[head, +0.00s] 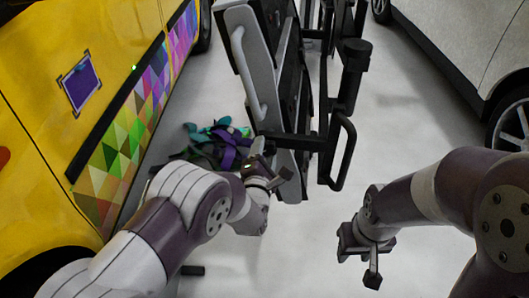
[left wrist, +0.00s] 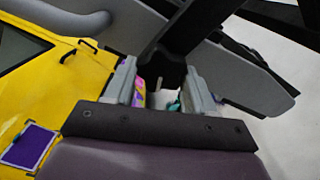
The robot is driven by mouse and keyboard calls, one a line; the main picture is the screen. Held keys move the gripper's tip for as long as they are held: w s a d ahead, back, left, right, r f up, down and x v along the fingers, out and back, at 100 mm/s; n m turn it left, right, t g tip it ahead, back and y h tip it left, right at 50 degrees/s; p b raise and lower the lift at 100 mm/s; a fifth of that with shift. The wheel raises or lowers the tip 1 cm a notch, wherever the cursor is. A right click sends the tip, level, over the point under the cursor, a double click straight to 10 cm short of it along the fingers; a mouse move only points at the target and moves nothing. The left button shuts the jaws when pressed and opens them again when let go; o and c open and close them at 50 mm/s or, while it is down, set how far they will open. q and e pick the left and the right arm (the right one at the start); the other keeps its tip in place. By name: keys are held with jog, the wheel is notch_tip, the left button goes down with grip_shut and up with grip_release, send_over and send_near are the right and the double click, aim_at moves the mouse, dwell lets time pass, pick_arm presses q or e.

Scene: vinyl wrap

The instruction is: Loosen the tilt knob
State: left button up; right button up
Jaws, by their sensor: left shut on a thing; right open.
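The grey panel (head: 262,75) with a long handle is held on a black stand (head: 345,95). My left gripper (head: 268,170) is at the lower edge of this panel, beside the stand's black arm. In the left wrist view its two grey fingers (left wrist: 166,88) stand on either side of a dark part (left wrist: 168,76), which I take to be the tilt knob; most of it is hidden. The left gripper is shut on it. My right gripper (head: 361,256) is open and empty, low over the floor at the right, apart from the stand.
A yellow vehicle (head: 50,60) with a colourful triangle wrap stands at the left, with a purple patch (head: 81,83) on it. Purple and teal strips (head: 225,145) lie heaped on the floor. A white car (head: 470,40) stands at the right.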

pick_arm(q)
jog(key=o, duration=1)
jog(key=shift+f, duration=0.15)
jog(key=shift+s, duration=0.1)
jog(key=s+p, duration=0.1)
jog(key=s, duration=0.3)
jog(key=s+a+p, duration=0.1)
jog(key=s, duration=0.3)
jog(key=s+p, duration=0.1)
jog(key=s, duration=0.3)
jog(key=shift+s+a, duration=0.25)
jog(key=shift+a, duration=0.15)
